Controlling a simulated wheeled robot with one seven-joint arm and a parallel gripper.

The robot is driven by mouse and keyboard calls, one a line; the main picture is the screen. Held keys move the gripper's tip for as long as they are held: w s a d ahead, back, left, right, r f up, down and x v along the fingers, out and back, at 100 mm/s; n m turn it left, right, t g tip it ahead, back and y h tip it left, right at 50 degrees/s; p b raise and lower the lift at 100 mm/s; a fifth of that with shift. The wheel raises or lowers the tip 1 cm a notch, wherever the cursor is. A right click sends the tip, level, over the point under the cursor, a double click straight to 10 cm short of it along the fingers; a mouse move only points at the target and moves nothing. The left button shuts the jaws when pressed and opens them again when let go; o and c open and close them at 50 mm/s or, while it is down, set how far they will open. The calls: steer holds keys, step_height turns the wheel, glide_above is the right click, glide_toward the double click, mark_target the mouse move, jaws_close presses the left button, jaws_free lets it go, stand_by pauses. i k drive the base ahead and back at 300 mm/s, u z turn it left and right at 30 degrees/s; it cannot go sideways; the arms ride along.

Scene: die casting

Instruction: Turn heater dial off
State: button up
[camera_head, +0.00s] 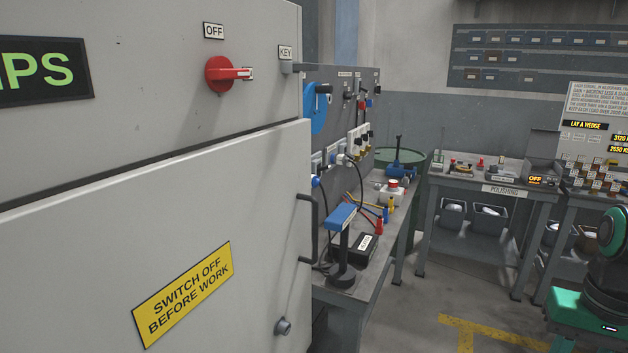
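No dial marked as the heater's can be made out. A red rotary switch (221,74) is on the upper face of the grey cabinet. Its handle lies level and points right. A sign reading OFF (213,31) is above it, and a KEY sign (286,52) is to its right. Beyond the cabinet, a panel (340,85) over the workbench carries a blue disc (316,108) with a black part on it, and several small knobs and sockets. Their labels are too small to read. My gripper is not in view.
The cabinet door (150,230) fills the left, with a black handle (306,228) jutting out. A workbench (372,275) holds a blue-topped stand (342,218) and a black box (354,249). A polishing bench (487,184) stands behind. Clear floor (425,315) lies between the workbench and the right side.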

mark_target(348, 96)
steer(key=i, duration=0.4)
steer(key=u, duration=0.1)
steer(key=k, duration=0.45)
steer(key=z, duration=0.7)
steer(key=i, duration=1.3)
steer(key=u, duration=0.3)
